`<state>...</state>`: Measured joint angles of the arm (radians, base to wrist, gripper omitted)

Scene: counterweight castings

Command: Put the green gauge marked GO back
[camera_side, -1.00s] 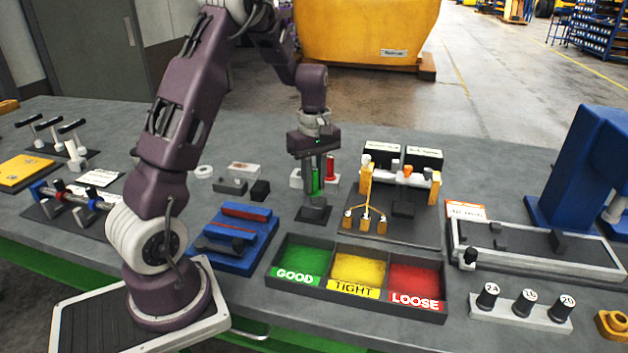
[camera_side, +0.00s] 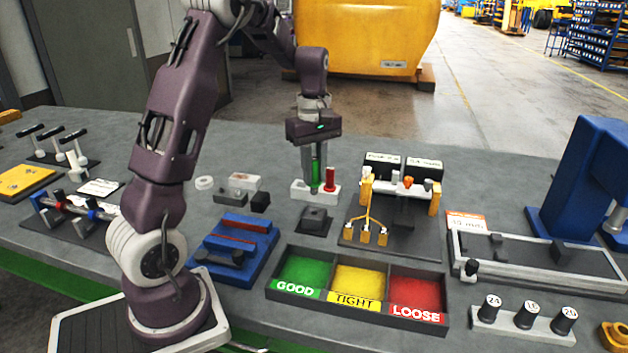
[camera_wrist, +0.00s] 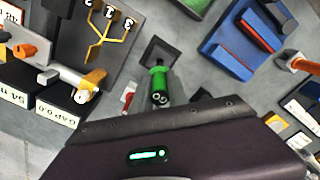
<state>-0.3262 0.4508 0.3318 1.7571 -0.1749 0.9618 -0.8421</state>
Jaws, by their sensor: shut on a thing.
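The green gauge (camera_side: 315,177) is upright between the fingers of my gripper (camera_side: 308,172), which is shut on it. In the side view its lower end overlaps the white rack (camera_side: 299,192); I cannot tell whether it is in a hole or just above. The red gauge (camera_side: 330,181) stands in the right part of the rack. In the wrist view my gripper (camera_wrist: 160,95) holds the green gauge (camera_wrist: 159,78), with the red gauge (camera_wrist: 127,98) beside it. The GO mark is not readable.
A dark square block (camera_side: 314,219) stands in front of the rack. A fixture with yellow posts (camera_side: 366,190) is close on the right. Small grey and black blocks (camera_side: 260,201) lie to the left. A GOOD/TIGHT/LOOSE tray (camera_side: 358,309) is at the front.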

